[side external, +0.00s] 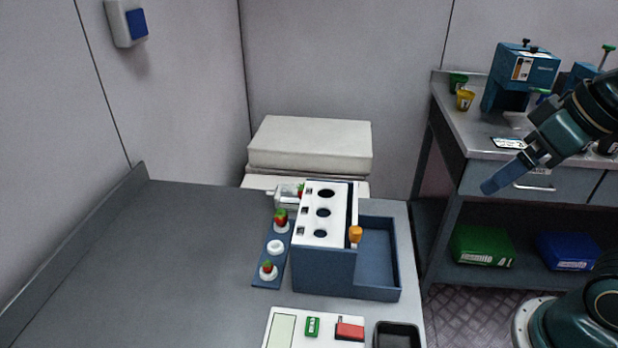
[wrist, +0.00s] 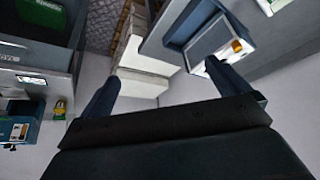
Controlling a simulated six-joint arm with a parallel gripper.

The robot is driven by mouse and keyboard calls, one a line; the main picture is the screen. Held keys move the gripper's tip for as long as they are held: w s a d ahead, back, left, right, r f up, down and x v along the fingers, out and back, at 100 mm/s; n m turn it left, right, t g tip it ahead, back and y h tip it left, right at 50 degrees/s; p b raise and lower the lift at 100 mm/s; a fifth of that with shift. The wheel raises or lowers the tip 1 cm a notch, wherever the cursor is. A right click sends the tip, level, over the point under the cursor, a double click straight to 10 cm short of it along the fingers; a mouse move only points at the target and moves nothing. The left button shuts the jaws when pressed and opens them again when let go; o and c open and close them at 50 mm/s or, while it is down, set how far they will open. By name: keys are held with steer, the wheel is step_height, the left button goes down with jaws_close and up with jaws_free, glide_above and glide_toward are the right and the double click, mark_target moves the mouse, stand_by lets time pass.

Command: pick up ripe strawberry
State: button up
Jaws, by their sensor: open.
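A bit of red at the rack's far end (side external: 300,188) is partly hidden, perhaps another berry. My gripper (side external: 488,187) is open and empty, raised at the right near the side bench, well away from the berries. Its two fingers spread apart in the wrist view (wrist: 162,70), where no berry is clearly visible.
The white-topped box (side external: 336,233) with round holes stands beside an open blue tray (side external: 378,288) and an orange-topped item (side external: 355,236). A white panel (side external: 284,330) and dark bin (side external: 398,340) lie in front. The left of the table (side external: 170,260) is clear.

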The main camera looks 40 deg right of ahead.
steer(key=shift+s+d+f, duration=0.15)
steer(key=shift+s+f, duration=0.25)
steer(key=shift+s, duration=0.05)
steer(key=shift+c, duration=0.2)
steer(key=c, duration=1.2)
steer(key=shift+c, duration=0.2)
steer(key=shift+w, duration=0.15)
steer(key=n+g, duration=0.4)
steer(key=n, duration=0.3)
glide_above(272, 265)
steer(key=shift+y, duration=0.4)
steer(key=shift+f, duration=8.15)
